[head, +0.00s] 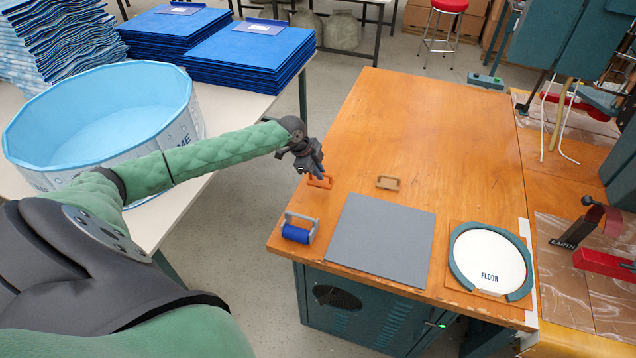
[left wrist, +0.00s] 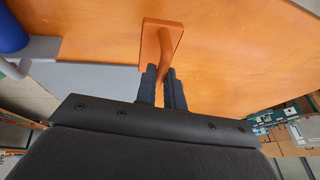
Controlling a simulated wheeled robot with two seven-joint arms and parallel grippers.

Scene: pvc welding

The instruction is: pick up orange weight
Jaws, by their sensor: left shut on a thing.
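The orange weight (head: 320,181) is a small block with a handle near the left edge of the wooden table. My left gripper (head: 318,172) reaches down to it from the left in the head view. In the left wrist view, the orange weight (left wrist: 163,42) shows its flat plate and its handle, and the handle runs between the two dark fingers of my left gripper (left wrist: 162,88). The fingers are shut on the handle. I cannot tell whether the weight touches the table. My right gripper is not in view.
A blue roller (head: 297,233) with a grey handle sits at the table's left edge. A brown handled block (head: 388,183), a grey sheet (head: 378,238) and a round white disc (head: 487,262) marked FLOOR lie on the table (head: 430,120). The table's far part is clear.

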